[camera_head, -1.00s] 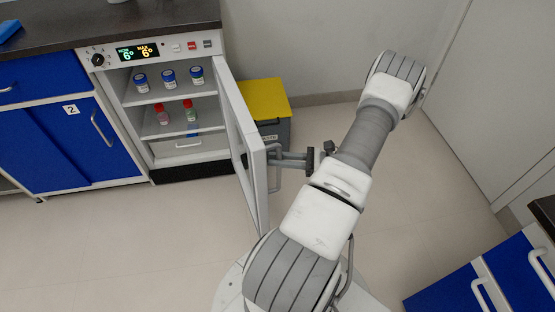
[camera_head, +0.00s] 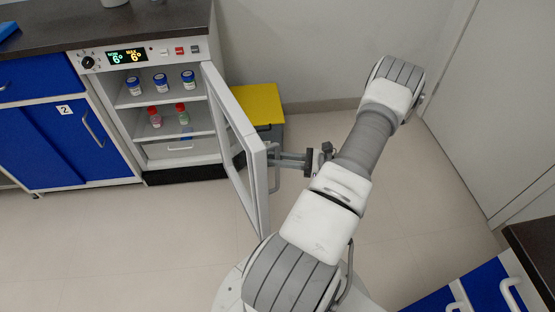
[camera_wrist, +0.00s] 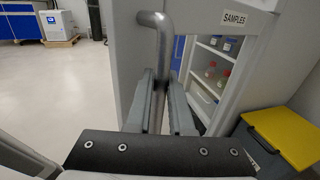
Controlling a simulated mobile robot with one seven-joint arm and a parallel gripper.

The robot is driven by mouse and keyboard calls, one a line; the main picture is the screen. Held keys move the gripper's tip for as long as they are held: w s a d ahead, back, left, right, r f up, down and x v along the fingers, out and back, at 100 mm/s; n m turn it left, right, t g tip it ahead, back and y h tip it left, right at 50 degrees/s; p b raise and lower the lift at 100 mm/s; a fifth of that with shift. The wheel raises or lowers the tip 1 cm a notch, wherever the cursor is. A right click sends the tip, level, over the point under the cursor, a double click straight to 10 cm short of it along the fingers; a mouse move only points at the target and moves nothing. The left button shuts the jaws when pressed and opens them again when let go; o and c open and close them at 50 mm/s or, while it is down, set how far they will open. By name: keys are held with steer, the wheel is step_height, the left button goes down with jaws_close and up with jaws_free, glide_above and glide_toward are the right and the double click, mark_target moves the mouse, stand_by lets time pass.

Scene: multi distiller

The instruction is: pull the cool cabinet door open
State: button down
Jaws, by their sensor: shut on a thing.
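The cool cabinet (camera_head: 160,53) stands at the left under a dark counter, with a lit display on its front panel. Its door (camera_head: 250,150) is swung wide open, hinged at the cabinet's right side. My gripper (camera_head: 285,160) is at the door's outer face. In the wrist view my gripper (camera_wrist: 160,90) is shut on the grey bar handle (camera_wrist: 160,40), with a finger on each side of it. A "SAMPLES" label (camera_wrist: 247,20) shows on the door frame. Blue-capped jars (camera_head: 161,83) and red-capped bottles (camera_head: 182,115) stand on the shelves inside.
A grey bin with a yellow lid (camera_head: 258,104) stands to the right of the cabinet, behind the door. Blue drawers (camera_head: 485,288) are at the lower right. The floor (camera_head: 120,250) in front of the cabinet is clear.

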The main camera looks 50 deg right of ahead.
steer(key=shift+s+d+f, duration=0.1)
steer(key=shift+s+d, duration=0.05)
steer(key=shift+d, duration=0.1)
steer(key=shift+d, duration=0.1)
stand_by(0.3)
steer(key=c, duration=0.8)
jaws_free()
steer(key=p+v, duration=0.2)
steer(key=v, duration=1.5)
steer(key=shift+s, duration=0.2)
steer(key=shift+d, duration=0.1)
